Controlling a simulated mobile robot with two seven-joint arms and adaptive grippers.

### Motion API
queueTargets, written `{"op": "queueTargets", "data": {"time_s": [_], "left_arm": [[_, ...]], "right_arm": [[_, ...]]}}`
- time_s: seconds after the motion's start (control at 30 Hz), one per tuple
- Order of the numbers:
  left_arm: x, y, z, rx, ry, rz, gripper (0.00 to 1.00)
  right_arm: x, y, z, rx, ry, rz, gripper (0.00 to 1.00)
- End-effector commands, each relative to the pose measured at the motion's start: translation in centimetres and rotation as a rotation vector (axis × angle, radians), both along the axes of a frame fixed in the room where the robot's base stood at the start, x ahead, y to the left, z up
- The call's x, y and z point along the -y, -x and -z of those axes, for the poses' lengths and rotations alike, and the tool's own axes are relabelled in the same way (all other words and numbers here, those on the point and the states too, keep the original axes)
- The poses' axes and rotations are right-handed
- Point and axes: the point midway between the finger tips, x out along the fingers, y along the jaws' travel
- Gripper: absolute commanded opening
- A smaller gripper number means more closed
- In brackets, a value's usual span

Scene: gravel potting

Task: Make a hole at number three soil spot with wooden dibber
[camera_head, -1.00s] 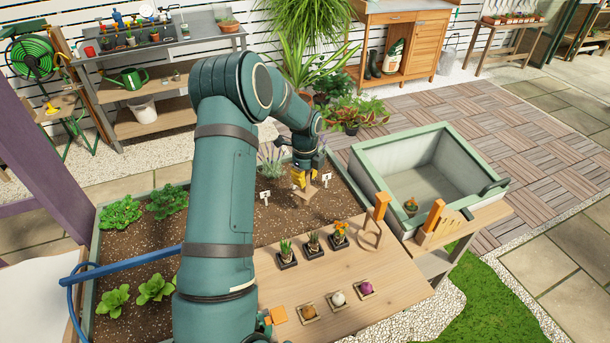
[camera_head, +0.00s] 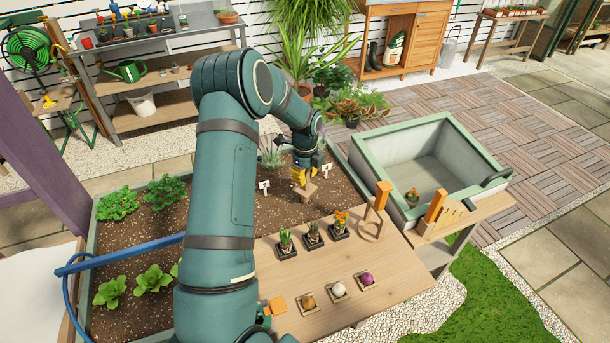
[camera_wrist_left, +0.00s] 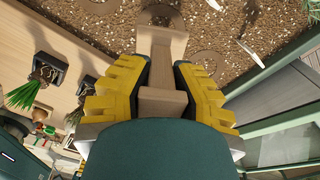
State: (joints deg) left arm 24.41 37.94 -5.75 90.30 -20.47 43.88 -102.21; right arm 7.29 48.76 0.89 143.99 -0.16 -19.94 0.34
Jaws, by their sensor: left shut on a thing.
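My left gripper (camera_head: 305,176) is over the far right part of the soil bed (camera_head: 275,212). It also shows in the left wrist view (camera_wrist_left: 160,95), its yellow fingers shut on the wooden dibber (camera_wrist_left: 161,48). The dibber (camera_head: 306,190) points down toward the soil, close to it; I cannot tell whether its tip touches. In the wrist view one round soil spot (camera_wrist_left: 176,18) lies by the dibber's far end, partly hidden by it, and another (camera_wrist_left: 212,60) lies to its right. White markers (camera_head: 264,186) (camera_head: 326,169) stand behind; their numbers are unreadable.
A wooden board (camera_head: 340,262) in front holds several small potted plants and bulbs. Leafy plants (camera_head: 165,190) grow at the bed's left. A blue bar (camera_head: 120,257) crosses the front left.

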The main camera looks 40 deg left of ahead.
Motion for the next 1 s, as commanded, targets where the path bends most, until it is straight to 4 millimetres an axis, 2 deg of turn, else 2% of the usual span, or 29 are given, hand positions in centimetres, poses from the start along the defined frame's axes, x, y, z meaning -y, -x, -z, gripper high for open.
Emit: {"op": "queueTargets", "data": {"time_s": [1.0], "left_arm": [[0.0,0.0,2.7,-0.001,0.000,0.000,0.00]], "right_arm": [[0.0,0.0,1.6,0.000,0.000,0.000,0.47]]}}
